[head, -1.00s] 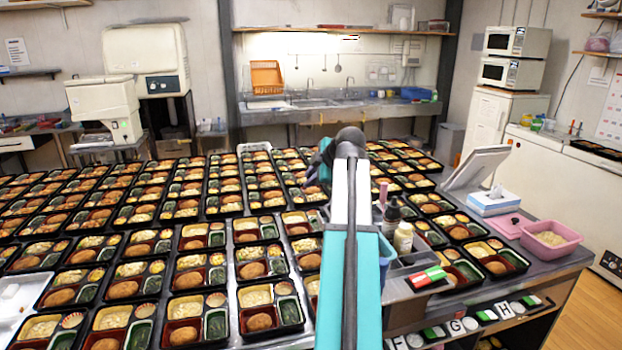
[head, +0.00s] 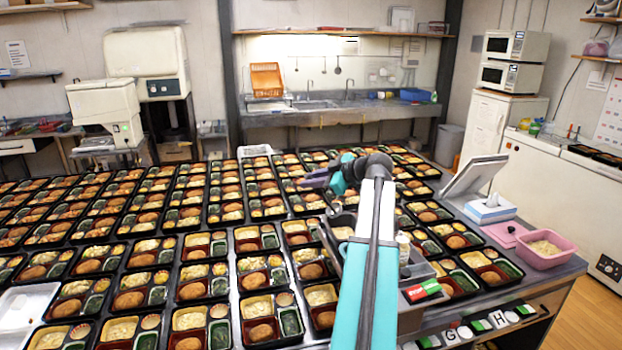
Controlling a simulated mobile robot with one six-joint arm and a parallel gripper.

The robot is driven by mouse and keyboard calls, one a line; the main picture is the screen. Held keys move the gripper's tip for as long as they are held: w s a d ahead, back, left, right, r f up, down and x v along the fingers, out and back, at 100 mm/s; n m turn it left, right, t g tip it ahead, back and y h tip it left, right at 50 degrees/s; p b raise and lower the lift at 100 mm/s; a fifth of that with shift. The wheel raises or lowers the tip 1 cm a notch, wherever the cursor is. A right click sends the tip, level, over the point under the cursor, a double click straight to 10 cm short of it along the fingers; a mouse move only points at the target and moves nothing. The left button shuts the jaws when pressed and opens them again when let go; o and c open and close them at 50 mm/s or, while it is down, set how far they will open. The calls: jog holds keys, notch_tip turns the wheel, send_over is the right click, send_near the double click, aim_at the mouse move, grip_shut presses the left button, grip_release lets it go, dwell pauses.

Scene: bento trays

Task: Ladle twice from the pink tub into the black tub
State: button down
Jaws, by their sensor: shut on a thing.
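The pink tub (head: 545,252) stands at the table's right end, with pale food inside. My gripper (head: 316,178) is at the left of the arm's far end, above the rows of bento trays and well left of the pink tub. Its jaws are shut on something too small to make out. I cannot make out a ladle. I cannot single out the black tub among the many black bento trays (head: 262,307).
A tissue box (head: 490,210) and a tilted screen (head: 472,180) stand at the right. Bento trays crowd most of the table.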

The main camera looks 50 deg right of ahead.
jog(key=shift+r+m+t+y+p, duration=0.3)
jog(key=shift+r+m+t+p, duration=0.25)
jog(key=shift+p, duration=0.2)
jog(key=shift+r+p, duration=0.15)
jog(key=shift+p, duration=0.2)
jog(key=shift+t+b, duration=0.25)
jog(key=shift+b, duration=0.2)
jog(key=r+m+t+y+b, duration=0.1)
jog(key=m+t+b, duration=0.1)
jog(key=b, duration=0.2)
jog(key=shift+r+m, duration=0.25)
jog(key=shift+r, duration=0.1)
jog(key=shift+r+t+y+b, duration=0.3)
jog(key=shift+r+t+b, duration=0.1)
